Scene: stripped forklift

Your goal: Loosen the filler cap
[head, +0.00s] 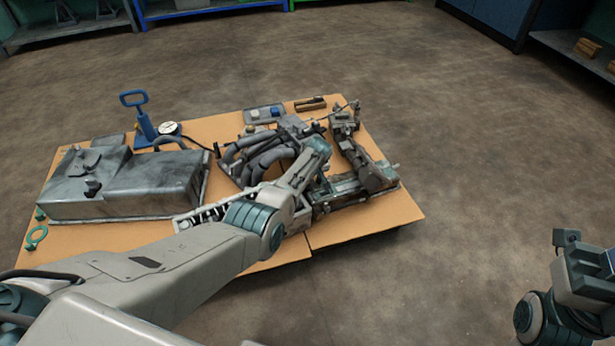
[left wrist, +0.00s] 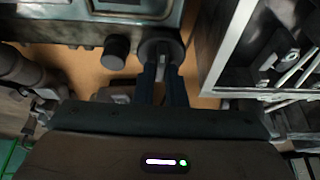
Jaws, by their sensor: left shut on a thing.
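In the left wrist view, a round dark cap (left wrist: 160,45) sits at the edge of a grey-green metal housing (left wrist: 60,28). My left gripper (left wrist: 163,75) has its two dark fingers shut on this cap, with a narrow lighter strip showing between them. In the head view my left arm reaches over the parts on the cardboard, and the cap and fingertips cannot be made out there. Part of my right arm shows at the lower right of the head view, away from the parts; its fingers cannot be made out.
A second dark round knob (left wrist: 116,51) is just left of the cap. A metal frame (left wrist: 214,70) stands close on the right. On the cardboard (head: 385,215) lie a grey tank (head: 130,190), a blue hand pump (head: 145,125) and bent hoses (head: 262,150). The floor around is clear.

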